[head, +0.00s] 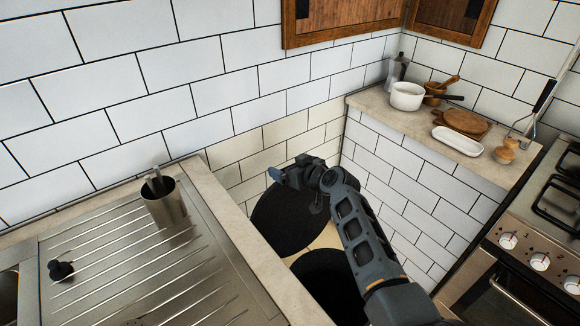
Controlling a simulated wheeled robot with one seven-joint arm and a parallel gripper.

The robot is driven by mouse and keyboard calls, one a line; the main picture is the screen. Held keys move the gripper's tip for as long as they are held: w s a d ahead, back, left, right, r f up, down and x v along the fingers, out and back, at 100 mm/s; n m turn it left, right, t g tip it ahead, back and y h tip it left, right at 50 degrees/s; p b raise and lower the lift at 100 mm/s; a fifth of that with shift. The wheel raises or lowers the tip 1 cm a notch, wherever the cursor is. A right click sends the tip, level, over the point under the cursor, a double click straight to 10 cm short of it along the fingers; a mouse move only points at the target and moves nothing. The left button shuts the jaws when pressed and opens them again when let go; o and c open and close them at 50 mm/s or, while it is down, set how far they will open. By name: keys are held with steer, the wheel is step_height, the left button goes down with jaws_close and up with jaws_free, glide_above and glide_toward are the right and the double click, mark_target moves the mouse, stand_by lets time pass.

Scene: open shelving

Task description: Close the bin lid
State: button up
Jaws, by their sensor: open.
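The bin stands in the gap between the two counters, with its dark round opening (328,284) showing at the bottom of the head view. Its black lid (285,222) is raised, tilted up behind the opening near the tiled wall. My gripper (274,174) is open and empty at the upper edge of the lid, pointing left. It overlaps the lid's top in the picture; I cannot tell whether it touches. My arm hides the lid's right side and part of the bin.
A steel draining board (150,265) with a utensil cup (165,203) lies to the left. Its stone counter edge (240,230) borders the gap. On the right, a counter (380,104) holds a white pot (406,96) and boards. A stove (530,240) stands at far right.

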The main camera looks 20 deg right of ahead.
steer(key=shift+w, duration=0.1)
steer(key=c, duration=1.4)
steer(key=shift+f, duration=0.1)
